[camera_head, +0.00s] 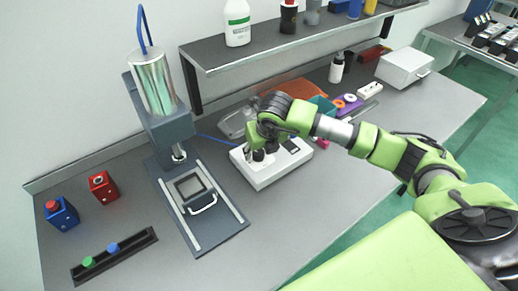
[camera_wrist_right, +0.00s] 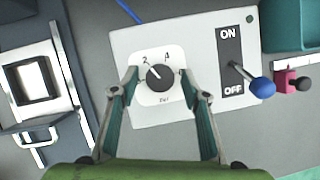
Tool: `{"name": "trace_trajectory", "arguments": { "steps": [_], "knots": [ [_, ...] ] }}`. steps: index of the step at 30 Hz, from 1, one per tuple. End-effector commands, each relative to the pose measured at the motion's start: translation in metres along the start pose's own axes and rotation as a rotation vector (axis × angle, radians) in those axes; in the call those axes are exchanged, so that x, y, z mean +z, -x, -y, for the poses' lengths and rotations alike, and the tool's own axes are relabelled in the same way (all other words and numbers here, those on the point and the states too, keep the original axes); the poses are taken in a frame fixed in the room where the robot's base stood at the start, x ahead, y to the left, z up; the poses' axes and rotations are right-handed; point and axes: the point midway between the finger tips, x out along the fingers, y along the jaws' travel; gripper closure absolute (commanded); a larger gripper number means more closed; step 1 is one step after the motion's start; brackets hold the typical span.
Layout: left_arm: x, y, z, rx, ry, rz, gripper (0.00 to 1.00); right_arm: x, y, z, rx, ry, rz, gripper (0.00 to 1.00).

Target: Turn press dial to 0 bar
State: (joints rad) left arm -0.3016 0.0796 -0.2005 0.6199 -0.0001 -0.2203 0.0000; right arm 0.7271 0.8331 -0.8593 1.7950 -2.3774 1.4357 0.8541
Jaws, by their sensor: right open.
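The press dial (camera_wrist_right: 160,76) is a black round knob on a white plate marked "bar" in the right wrist view. Its white pointer line is tilted up and left, towards the "2"; a "4" stands to the right of the top. The dial is on a white control box (camera_wrist_right: 200,113), also in the head view (camera_head: 262,180). My right gripper (camera_wrist_right: 160,82) is open, with one finger on each side of the dial and visible gaps to the knob. In the head view the right gripper (camera_head: 260,150) is over the box and hides the dial. My left gripper is not in view.
A shelf (camera_head: 290,45) overhangs the bench's back. A teal bin (camera_wrist_right: 290,25) is at right.

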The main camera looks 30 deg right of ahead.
Motion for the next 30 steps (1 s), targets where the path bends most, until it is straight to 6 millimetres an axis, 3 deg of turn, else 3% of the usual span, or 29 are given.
{"name": "trace_trajectory", "arguments": {
  "steps": [9,13,14,23,30],
  "knots": [
    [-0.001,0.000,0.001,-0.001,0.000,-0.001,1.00,-0.001,-0.003,0.000,-0.001,0.001,0.000,0.58],
    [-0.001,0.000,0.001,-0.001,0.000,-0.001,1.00,-0.001,-0.003,0.000,-0.001,0.001,0.000,0.92],
    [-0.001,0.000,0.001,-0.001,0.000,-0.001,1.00,-0.001,-0.003,0.000,-0.001,0.001,0.000,0.96],
    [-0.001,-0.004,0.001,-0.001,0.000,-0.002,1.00,-0.001,-0.004,0.001,0.006,0.017,0.000,0.96],
    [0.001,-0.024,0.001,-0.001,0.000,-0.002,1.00,-0.002,-0.007,0.002,0.043,0.110,0.001,0.96]
  ]
}}
